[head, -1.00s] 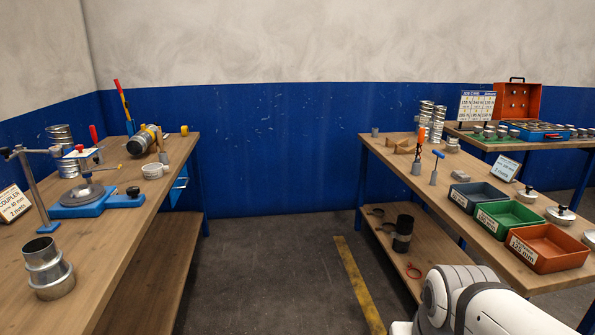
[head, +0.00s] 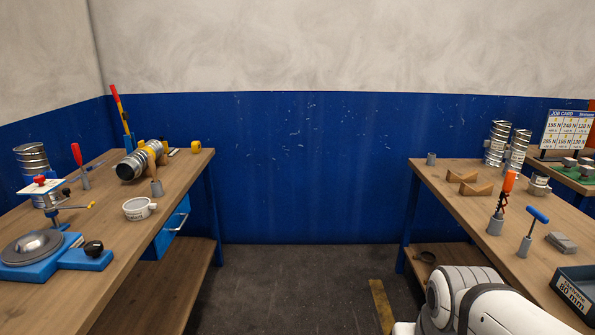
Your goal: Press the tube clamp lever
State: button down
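A tall lever (head: 120,106) with a red tip, a yellow section and a blue lower part stands upright, slightly tilted, at the back of the left bench. In front of it a ribbed metal tube (head: 136,164) lies on its side, with a yellow band (head: 153,149) around its far part. The lever's foot is partly hidden by the tube, so I cannot tell how they join. My gripper is not in view; only a white link of my arm shows at the lower right, well apart from the lever.
The left bench (head: 180,188) also holds a white cup (head: 138,208), a red-handled tool (head: 79,163) and a blue turntable device (head: 40,255). The right bench (head: 450,196) carries stands, ducts and a tray (head: 575,298). Bare floor (head: 290,285) lies between the benches.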

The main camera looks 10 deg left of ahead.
aim_at(125, 117)
jog(key=u, duration=0.2)
jog(key=i, duration=1.55)
jog(key=u, duration=0.6)
jog(key=i, duration=1.7)
jog(key=u, duration=0.55)
jog(key=i, duration=1.15)
jog(key=u, duration=0.25)
